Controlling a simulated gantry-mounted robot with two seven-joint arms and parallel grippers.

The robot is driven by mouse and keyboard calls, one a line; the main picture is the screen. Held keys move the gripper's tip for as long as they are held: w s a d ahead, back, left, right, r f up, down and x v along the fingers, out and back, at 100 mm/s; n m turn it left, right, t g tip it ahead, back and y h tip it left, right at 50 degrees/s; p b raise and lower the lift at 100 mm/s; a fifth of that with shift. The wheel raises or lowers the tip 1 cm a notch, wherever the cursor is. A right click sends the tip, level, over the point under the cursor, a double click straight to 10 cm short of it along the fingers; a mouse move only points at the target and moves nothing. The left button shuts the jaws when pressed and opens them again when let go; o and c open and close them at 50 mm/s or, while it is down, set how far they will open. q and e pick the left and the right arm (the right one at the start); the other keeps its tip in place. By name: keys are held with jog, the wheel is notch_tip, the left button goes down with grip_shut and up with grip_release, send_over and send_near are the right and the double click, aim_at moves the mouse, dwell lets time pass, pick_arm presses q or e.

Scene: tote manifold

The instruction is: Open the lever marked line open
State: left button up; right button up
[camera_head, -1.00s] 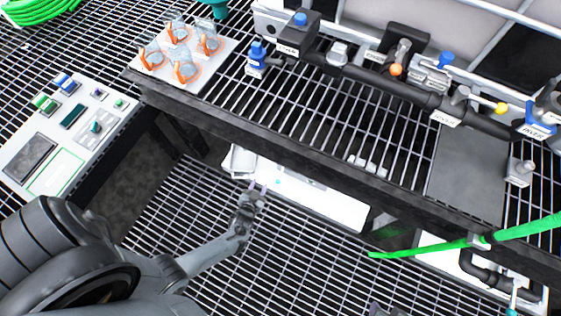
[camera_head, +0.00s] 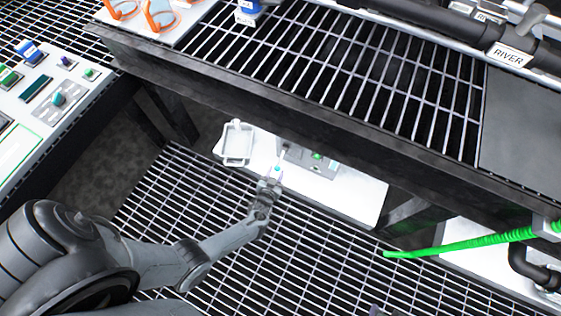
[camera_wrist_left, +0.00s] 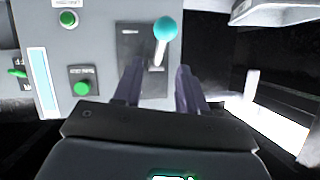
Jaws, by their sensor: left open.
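A lever with a teal ball knob (camera_wrist_left: 165,28) and a pale stem stands on a grey control panel (camera_wrist_left: 100,45) in the left wrist view. Its label is too blurred to read. In the head view the panel (camera_head: 318,160) sits on a white surface below the bench, and the small teal knob (camera_head: 277,170) shows at my left gripper (camera_head: 272,179). In the left wrist view my left gripper (camera_wrist_left: 157,75) has its two dark fingers apart, pointing at the lever, with the stem seen between their tips. Contact cannot be told. My right gripper is not in view.
The dark bench edge (camera_head: 290,125) overhangs the panel. A white tray (camera_head: 238,144) stands left of it. The panel also carries green buttons (camera_wrist_left: 82,88). A green hose (camera_head: 460,243) crosses at the right. Open floor grating lies below my arm.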

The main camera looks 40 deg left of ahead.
aim_at(280, 161)
pick_arm(q)
jog(key=b+x, duration=0.5)
jog(key=x, duration=0.3)
jog(key=shift+f, duration=0.1)
jog(key=shift+w+a, duration=0.15)
jog(key=shift+w, duration=0.25)
grip_shut()
